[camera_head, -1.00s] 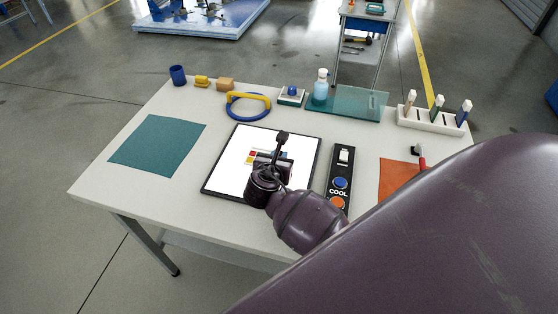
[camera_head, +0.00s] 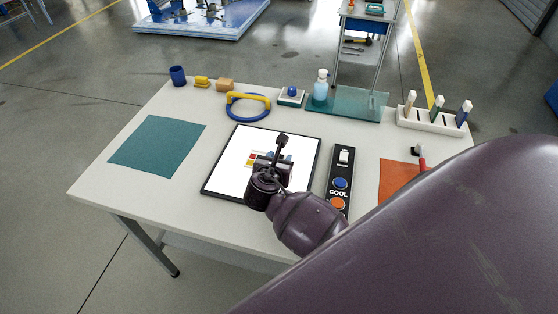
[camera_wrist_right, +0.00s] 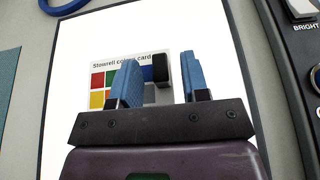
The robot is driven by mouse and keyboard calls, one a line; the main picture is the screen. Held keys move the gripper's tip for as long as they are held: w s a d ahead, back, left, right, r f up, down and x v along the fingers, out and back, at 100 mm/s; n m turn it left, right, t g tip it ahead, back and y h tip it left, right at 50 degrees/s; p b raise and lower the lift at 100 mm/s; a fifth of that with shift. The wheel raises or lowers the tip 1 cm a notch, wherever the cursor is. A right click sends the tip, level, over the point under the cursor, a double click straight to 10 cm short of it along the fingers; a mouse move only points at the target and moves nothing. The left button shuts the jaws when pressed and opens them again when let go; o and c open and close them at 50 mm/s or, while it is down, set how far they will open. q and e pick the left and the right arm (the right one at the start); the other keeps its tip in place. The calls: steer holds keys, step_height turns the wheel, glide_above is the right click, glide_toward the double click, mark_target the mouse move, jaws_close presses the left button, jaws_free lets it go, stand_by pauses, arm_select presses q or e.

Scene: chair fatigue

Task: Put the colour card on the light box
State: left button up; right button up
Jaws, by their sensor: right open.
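The light box (camera_head: 223,170) is a bright white panel with a black frame at the middle of the table. The colour card (camera_head: 251,159) lies over its white face, partly hidden by my right gripper (camera_head: 271,160). In the right wrist view the card (camera_wrist_right: 98,78) shows printed lettering and red, green, yellow and orange patches. A black block (camera_wrist_right: 161,67) stands at the card, seen between my blue fingers. My right gripper (camera_wrist_right: 158,75) is open with its fingers apart, close over the card. Contact between card and panel is hard to judge. My left gripper is out of view.
A control strip (camera_head: 339,180) marked COOL stands right of the light box, with an orange mat (camera_head: 396,178) beyond. A teal mat (camera_head: 158,145) lies left. A blue ring with a yellow handle (camera_head: 248,105), a bottle (camera_head: 321,85) and a white rack (camera_head: 430,122) are behind.

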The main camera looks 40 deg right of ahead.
steer(key=v, duration=1.2)
steer(key=shift+p, duration=0.35)
